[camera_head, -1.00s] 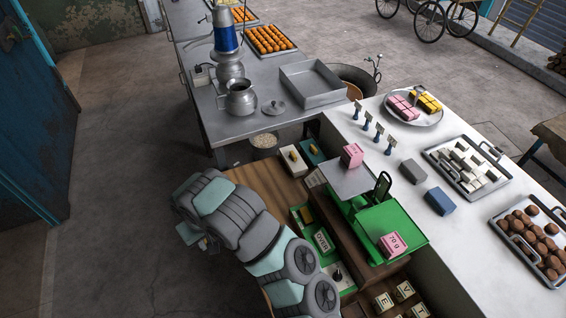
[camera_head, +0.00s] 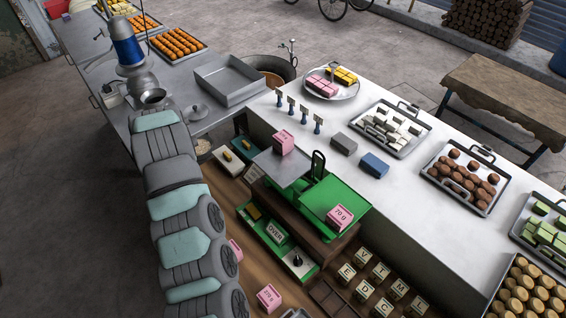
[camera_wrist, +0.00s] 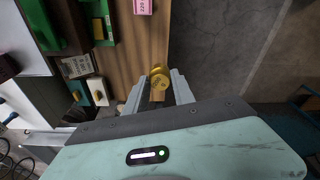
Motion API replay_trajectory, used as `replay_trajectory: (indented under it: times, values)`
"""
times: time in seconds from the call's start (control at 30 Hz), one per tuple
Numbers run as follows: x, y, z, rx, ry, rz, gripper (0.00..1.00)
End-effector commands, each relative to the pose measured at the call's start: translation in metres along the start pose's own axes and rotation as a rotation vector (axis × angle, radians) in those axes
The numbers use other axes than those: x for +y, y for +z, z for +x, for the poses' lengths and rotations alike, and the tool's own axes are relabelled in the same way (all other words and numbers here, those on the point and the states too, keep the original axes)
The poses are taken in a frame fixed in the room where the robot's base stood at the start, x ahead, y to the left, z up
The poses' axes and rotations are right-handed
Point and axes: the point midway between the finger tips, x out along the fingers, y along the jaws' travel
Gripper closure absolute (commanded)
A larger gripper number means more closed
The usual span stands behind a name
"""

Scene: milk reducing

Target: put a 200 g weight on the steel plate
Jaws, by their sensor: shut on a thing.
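A brass weight (camera_wrist: 158,75) sits between the two fingertips of my gripper (camera_wrist: 158,88) in the wrist view. The gripper is shut on it, above or beside the brown wooden surface; its marking is too small to read surely. In the head view my arm covers the gripper and the weight.
A green tray (camera_head: 262,228) with an OVER sign lies in front of the scale. Pink blocks (camera_head: 268,297) and lettered blocks (camera_head: 364,291) sit on the wooden surface. Blocks with brass knobs (camera_wrist: 97,91) stand left of the gripper. The white counter (camera_head: 400,180) carries several trays.

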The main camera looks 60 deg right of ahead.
Motion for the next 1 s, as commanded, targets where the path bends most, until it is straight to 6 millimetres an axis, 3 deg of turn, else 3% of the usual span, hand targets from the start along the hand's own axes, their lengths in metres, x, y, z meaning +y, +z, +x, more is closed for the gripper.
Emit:
replay_trajectory:
  times: [0.2,0.67,1.0]
  values:
    - [0.034,-0.004,-0.011,0.005,0.000,0.008,1.00]
    - [0.092,-0.003,-0.029,0.005,-0.002,0.000,1.00]
    - [0.141,0.008,-0.045,0.003,-0.007,-0.031,1.00]
